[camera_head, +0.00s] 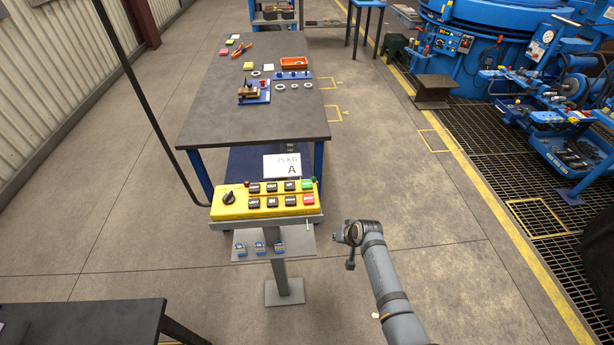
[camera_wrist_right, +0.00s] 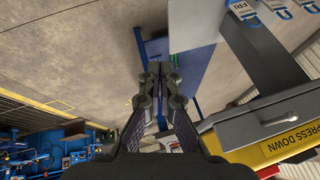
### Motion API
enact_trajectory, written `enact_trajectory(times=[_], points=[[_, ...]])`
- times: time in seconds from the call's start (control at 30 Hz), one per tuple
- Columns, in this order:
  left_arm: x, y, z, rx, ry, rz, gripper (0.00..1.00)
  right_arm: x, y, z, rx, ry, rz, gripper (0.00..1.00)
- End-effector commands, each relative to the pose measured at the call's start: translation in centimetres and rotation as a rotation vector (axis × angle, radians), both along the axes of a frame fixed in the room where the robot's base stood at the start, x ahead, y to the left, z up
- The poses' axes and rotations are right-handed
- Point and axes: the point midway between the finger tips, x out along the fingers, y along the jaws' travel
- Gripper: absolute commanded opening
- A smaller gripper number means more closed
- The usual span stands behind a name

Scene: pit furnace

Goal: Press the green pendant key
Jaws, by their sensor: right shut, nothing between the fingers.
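The yellow pendant (camera_head: 240,208) lies on a stand in the head view, with two rows of keys. The green key (camera_head: 307,185) is at the right end of its upper row, above a red key (camera_head: 308,199). My right gripper (camera_head: 347,236) is to the right of the pendant and nearer to me, apart from it. In the right wrist view its fingers (camera_wrist_right: 158,75) are together and empty. The pendant's yellow side (camera_wrist_right: 272,148), marked PRESS DOWN, shows there at the lower right; the green key does not show. My left gripper is out of view.
A shelf with several small padlock-like items (camera_head: 261,248) hangs below the pendant. A black cable (camera_head: 150,110) rises at its left. A dark worktable (camera_head: 215,115) stands behind; another table corner (camera_head: 90,320) is at lower left. Floor right of the pendant is clear.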

Motion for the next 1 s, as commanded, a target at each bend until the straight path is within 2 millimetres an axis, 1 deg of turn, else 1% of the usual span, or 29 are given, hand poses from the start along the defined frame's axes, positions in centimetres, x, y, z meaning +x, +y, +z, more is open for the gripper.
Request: enact_trajectory(times=[0.03,0.07,0.1,0.17,0.2,0.27,0.3,0.37,0.4,0.47,0.5,0.6,0.7,0.8,1.0], points=[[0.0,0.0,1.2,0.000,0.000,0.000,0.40,1.0,0.4,2.8,0.012,-0.016,0.002,0.00],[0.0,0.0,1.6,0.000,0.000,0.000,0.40,1.5,0.6,4.0,0.019,-0.023,0.003,0.00],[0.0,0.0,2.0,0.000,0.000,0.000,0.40,2.1,0.9,5.6,0.030,-0.033,0.004,0.00],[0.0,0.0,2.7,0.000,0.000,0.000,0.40,2.9,1.3,8.0,0.044,-0.048,0.008,0.00],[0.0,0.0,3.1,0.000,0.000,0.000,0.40,3.4,1.6,9.6,0.053,-0.056,0.011,0.00],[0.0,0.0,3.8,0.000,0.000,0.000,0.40,4.1,2.0,12.0,0.065,-0.070,0.016,0.00],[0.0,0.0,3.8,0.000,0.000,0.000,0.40,5.2,2.7,13.1,0.084,-0.081,0.017,0.00],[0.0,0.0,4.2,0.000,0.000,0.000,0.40,6.6,3.6,15.1,0.110,-0.098,0.019,0.00],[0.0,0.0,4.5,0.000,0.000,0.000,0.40,7.4,4.2,16.5,0.127,-0.110,0.019,0.00],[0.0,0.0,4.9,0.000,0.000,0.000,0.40,8.6,5.2,18.5,0.154,-0.125,0.023,0.00],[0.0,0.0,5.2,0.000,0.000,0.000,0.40,9.4,5.7,19.8,0.170,-0.135,0.025,0.00],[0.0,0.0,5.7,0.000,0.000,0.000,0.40,10.9,7.0,22.7,0.204,-0.157,0.033,0.00],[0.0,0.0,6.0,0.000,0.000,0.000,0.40,11.9,7.9,24.8,0.230,-0.172,0.040,0.00],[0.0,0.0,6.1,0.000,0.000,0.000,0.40,12.5,8.5,26.0,0.243,-0.180,0.044,0.00],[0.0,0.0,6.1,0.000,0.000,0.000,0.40,12.7,8.7,26.4,0.249,-0.182,0.045,0.00]])
